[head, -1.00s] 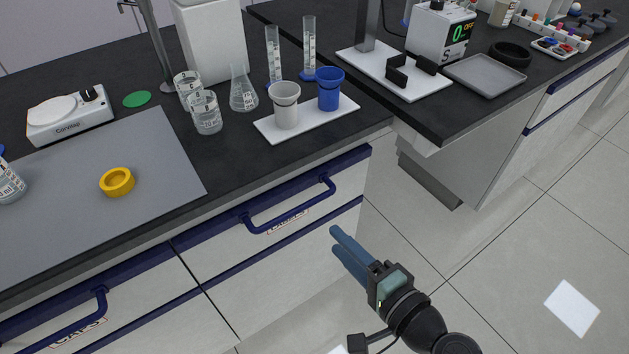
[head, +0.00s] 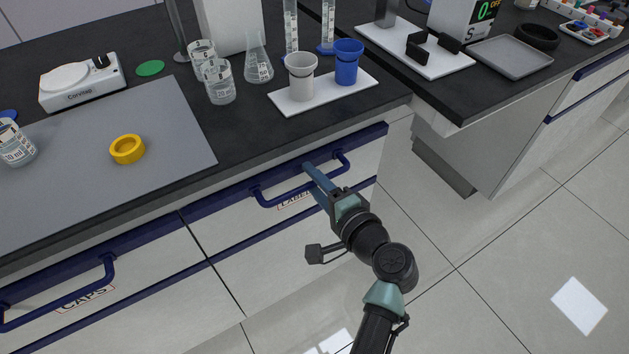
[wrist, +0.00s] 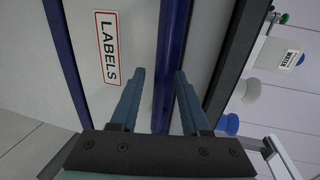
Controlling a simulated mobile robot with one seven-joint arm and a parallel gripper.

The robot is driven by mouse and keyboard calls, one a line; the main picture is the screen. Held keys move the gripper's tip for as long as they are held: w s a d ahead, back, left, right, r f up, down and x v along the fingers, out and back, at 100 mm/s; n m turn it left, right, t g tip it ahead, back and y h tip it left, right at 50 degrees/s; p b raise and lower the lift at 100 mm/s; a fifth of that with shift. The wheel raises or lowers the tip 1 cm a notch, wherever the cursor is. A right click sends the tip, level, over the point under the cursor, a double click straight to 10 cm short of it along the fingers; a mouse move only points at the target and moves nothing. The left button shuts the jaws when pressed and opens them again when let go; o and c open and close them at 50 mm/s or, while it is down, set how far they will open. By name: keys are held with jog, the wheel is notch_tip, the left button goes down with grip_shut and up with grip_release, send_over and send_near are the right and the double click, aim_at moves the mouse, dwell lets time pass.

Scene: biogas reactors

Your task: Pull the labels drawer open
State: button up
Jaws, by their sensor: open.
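The labels drawer (head: 235,240) is a pale front with a dark blue top band, under the dark counter, and looks flush with the cabinet. Its blue bar handle (head: 283,196) runs along the band, with the LABELS tag just below, partly behind my gripper. My gripper (head: 311,172) is open at the middle of the handle. In the wrist view, the handle (wrist: 174,40) runs between the two blue fingers of my gripper (wrist: 159,76), and the LABELS tag (wrist: 107,48) is clear to the left. I cannot tell whether either finger touches the bar.
The caps drawer handle (head: 60,312) is on the left. On the counter above stand a white tray (head: 322,97) with two cups, glass beakers and a grey mat (head: 90,185) with a yellow ring (head: 127,149). The floor to the right is free.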

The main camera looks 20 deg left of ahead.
grip_shut()
dwell(1.4)
